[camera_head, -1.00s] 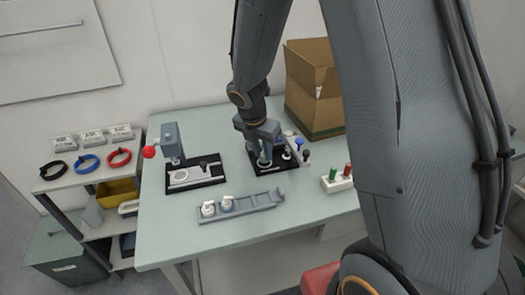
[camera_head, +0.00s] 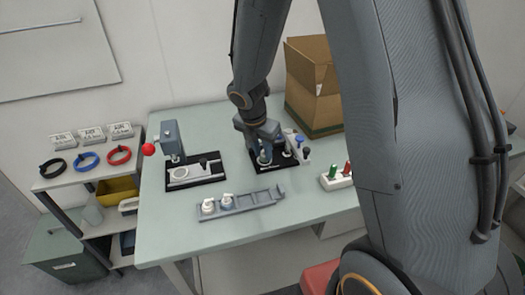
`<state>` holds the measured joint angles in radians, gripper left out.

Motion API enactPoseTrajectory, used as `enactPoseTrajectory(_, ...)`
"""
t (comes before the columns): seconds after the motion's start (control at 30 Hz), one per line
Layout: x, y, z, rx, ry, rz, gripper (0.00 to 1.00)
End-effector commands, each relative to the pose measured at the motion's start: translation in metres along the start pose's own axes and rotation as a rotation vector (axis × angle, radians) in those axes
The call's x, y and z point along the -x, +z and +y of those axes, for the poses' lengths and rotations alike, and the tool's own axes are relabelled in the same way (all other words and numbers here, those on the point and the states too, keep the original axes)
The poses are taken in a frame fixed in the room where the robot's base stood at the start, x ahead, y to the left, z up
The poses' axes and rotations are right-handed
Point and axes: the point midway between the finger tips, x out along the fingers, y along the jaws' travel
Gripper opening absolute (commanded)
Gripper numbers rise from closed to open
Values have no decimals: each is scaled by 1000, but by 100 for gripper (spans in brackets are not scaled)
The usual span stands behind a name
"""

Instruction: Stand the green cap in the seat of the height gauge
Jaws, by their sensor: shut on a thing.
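My gripper (camera_head: 265,155) points down at the right-hand black plate (camera_head: 258,167), low over its left part. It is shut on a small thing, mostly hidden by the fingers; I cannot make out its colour. I cannot pick out the green cap for certain. The fixture on this plate has small blue-topped parts to the right of my gripper; its seat is hidden by my gripper. I cannot tell whether the held thing touches the fixture.
A press with a red ball lever (camera_head: 148,149) stands on the left. A white block (camera_head: 337,183) holds green and red pegs on the right. A cardboard box (camera_head: 313,105) stands behind.

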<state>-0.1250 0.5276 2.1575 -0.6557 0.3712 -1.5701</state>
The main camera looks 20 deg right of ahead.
Motion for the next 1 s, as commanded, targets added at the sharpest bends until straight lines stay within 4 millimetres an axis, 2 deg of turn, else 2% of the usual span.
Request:
enactPoseTrajectory(0.2, -1, 0, 0, 0, 0, 0, 14)
enactPoseTrajectory(0.23, -1, 0, 0, 0, 0, 0, 25)
enactPoseTrajectory(0.37, -1, 0, 0, 0, 0, 0, 45)
enactPoseTrajectory(0.7, 0, 0, 0, 0, 0, 0, 45)
enactPoseTrajectory(1.0, 17, 4, 0, 0, 0, 0, 45)
